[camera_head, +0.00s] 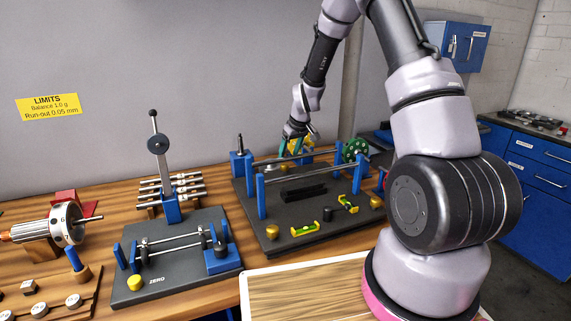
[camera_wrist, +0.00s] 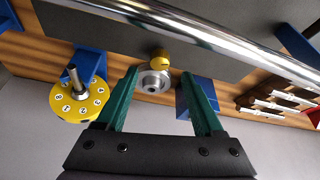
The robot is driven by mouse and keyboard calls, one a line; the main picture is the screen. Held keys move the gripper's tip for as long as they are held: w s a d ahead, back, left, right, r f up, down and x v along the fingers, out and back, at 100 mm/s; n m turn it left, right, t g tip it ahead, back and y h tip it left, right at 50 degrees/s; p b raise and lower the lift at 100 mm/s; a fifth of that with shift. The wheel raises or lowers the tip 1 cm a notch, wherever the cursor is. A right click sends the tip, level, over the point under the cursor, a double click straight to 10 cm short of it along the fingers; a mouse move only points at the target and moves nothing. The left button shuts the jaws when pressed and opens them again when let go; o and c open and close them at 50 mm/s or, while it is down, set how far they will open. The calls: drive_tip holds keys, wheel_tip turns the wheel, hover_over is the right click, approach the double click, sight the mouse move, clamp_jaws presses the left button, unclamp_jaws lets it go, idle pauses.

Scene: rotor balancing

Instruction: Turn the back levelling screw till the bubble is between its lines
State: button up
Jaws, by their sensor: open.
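My gripper (camera_head: 296,146) reaches down over the back of the dark balancing stand (camera_head: 240,186), its green fingers spread. In the wrist view the open gripper (camera_wrist: 162,75) has nothing held between its fingers. A small brass knob, seemingly the back levelling screw (camera_wrist: 159,58), shows at the plate's edge just beyond the fingertips. A silver round part (camera_wrist: 153,81) shows between the fingers, partly overlapping the view of the knob. Two yellow-green bubble levels lie on the plate, one in front (camera_head: 305,229) and one to its right (camera_head: 347,203). Their bubbles are too small to read.
A numbered yellow disc (camera_wrist: 78,100) on a shaft is left of the fingers in the wrist view. A steel rail (camera_wrist: 220,40) crosses beyond them, with blue posts nearby. A green wheel (camera_head: 355,150) stands right. A smaller ZERO stand (camera_head: 185,278) is at left.

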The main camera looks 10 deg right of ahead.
sight(285, 165)
drive_tip(key=x, duration=0.5)
drive_tip(key=shift+w+f, duration=0.1)
drive_tip(key=shift+f, duration=0.15)
clamp_jaws()
